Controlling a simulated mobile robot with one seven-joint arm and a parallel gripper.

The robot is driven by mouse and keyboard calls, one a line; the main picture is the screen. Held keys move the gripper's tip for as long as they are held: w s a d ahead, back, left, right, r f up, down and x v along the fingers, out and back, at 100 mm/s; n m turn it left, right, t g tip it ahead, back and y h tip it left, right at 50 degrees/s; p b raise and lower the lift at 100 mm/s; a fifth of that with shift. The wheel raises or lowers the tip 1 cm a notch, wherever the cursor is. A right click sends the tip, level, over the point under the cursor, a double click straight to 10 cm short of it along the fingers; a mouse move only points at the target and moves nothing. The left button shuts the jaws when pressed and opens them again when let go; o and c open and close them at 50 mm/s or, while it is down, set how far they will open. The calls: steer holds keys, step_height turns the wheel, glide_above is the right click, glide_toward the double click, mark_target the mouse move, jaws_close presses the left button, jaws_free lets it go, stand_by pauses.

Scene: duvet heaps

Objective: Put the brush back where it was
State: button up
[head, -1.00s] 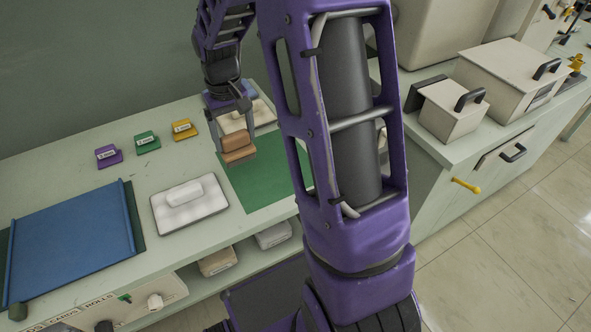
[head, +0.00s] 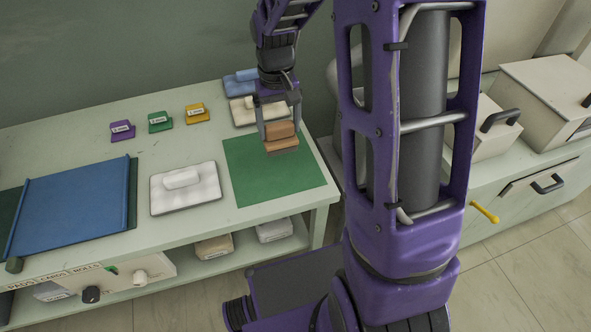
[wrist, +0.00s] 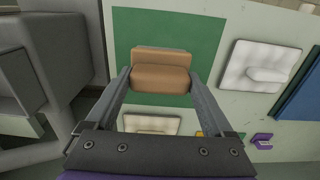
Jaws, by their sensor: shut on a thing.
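My gripper (head: 280,131) is shut on the brush (head: 281,143), a tan-brown block with a greyish underside. In the head view the brush is over the right part of the green mat (head: 245,180); I cannot tell whether it touches it. In the wrist view the brush (wrist: 160,78) sits between both fingers, with the green mat (wrist: 130,28) behind it. The spot the brush came from is not evident in these frames.
A white pad with a handle (head: 184,188) lies left of the mat. A cream pad (head: 250,112) lies behind it. A blue roll sheet (head: 70,210) is at left. Purple (head: 122,131), green (head: 160,122) and yellow (head: 197,113) labelled blocks stand at the back. The mat's front is bare.

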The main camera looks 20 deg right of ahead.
steer(key=shift+d, duration=0.35)
steer(key=shift+s+f+b, duration=0.1)
steer(key=shift+f+b, duration=0.45)
steer(key=shift+f, duration=4.6)
steer(key=o, duration=1)
steer(key=shift+o, duration=0.2)
step_height(320, 180, up, 12)
steer(key=shift+r+p, duration=0.15)
steer(key=shift+p, duration=0.55)
steer(key=shift+d, duration=0.1)
